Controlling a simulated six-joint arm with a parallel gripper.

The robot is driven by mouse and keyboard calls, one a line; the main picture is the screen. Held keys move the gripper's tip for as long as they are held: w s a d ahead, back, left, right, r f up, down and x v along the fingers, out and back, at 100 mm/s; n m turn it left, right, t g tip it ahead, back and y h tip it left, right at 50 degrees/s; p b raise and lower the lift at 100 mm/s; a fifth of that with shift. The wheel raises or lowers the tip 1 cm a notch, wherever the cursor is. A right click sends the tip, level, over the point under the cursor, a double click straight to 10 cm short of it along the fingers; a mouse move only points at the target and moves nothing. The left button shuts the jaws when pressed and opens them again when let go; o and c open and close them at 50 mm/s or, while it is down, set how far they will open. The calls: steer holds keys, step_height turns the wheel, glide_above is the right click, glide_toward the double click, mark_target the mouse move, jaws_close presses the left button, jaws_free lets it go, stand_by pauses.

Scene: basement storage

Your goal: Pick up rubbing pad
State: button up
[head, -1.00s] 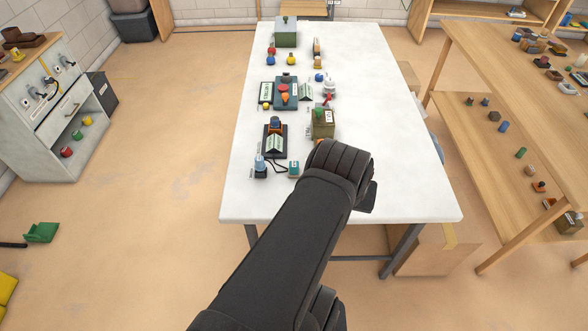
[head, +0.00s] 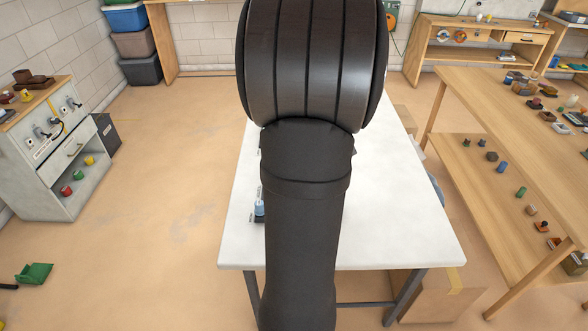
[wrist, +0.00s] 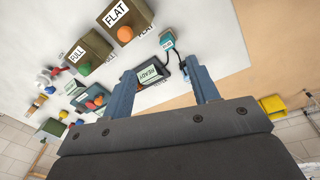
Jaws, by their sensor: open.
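My gripper (wrist: 160,67) is open, its two fingers pointing toward the white table (wrist: 215,30) in the wrist view. Between the fingers shows a pale green card reading READY (wrist: 152,74), with a dark base beside it. A small teal block with a white label (wrist: 168,42) lies just past the fingertips, a dark cord near it. I cannot tell for sure which thing is the rubbing pad. In the head view my arm hides the gripper and most of the tabletop.
Two brown boxes, one marked FLAT with an orange knob (wrist: 121,22) and one marked FULL with a green knob (wrist: 86,55), stand beyond the fingers. A small blue item (head: 259,208) stands at the table's left. The table's right side (head: 400,220) looks clear.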

steer(key=w+a+f+n+g, duration=0.1)
steer(key=w+a+f+n, duration=0.3)
steer(key=a+f, duration=0.1)
step_height(320, 180, down, 11)
steer(key=shift+a+r, duration=0.1)
steer(key=shift+a, duration=0.05)
steer(key=shift+s+d+f, duration=0.1)
steer(key=shift+s+f, duration=0.05)
steer(key=shift+f, duration=1.2)
steer(key=shift+s+d+f, duration=0.1)
steer(key=shift+f, duration=1.25)
steer(key=c, duration=1)
